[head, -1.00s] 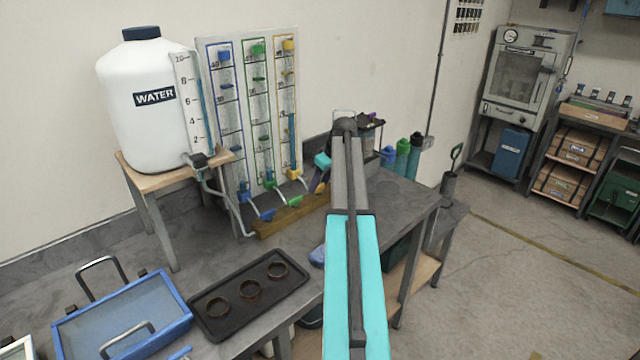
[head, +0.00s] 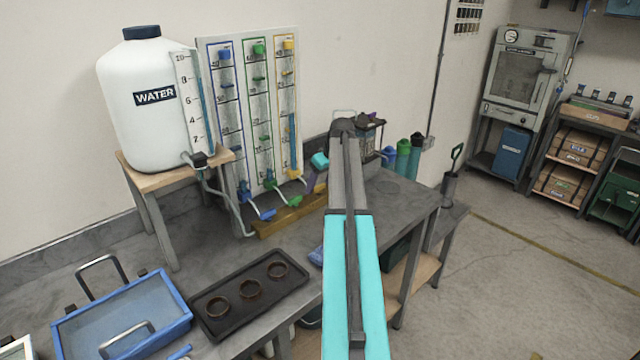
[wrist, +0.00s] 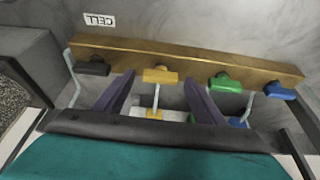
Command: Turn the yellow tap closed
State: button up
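The yellow tap (wrist: 160,75) shows in the wrist view on the wooden rail (wrist: 110,50), its handle lying crosswise. My gripper (wrist: 161,88) is open, with one purple finger on each side of the yellow tap. Whether a finger touches the handle I cannot tell. In the head view my gripper (head: 312,184) is at the right end of the rail, and the yellow tap is largely hidden behind it. The yellow-framed tube (head: 287,100) above stands on the panel and holds a blue column of water.
The green tap (wrist: 225,83) and blue tap (wrist: 280,92) sit beside the yellow one. A dark tap (wrist: 92,66) is on the other side. A water tank (head: 150,110) stands left of the panel. A black tray (head: 225,325) lies on the bench in front.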

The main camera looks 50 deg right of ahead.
jog(key=shift+r, duration=0.15)
jog(key=b+v, duration=0.2)
jog(key=v, duration=1.1)
jog(key=shift+r+b, duration=0.25)
jog(key=shift+b, duration=0.1)
jog(key=shift+s, duration=0.1)
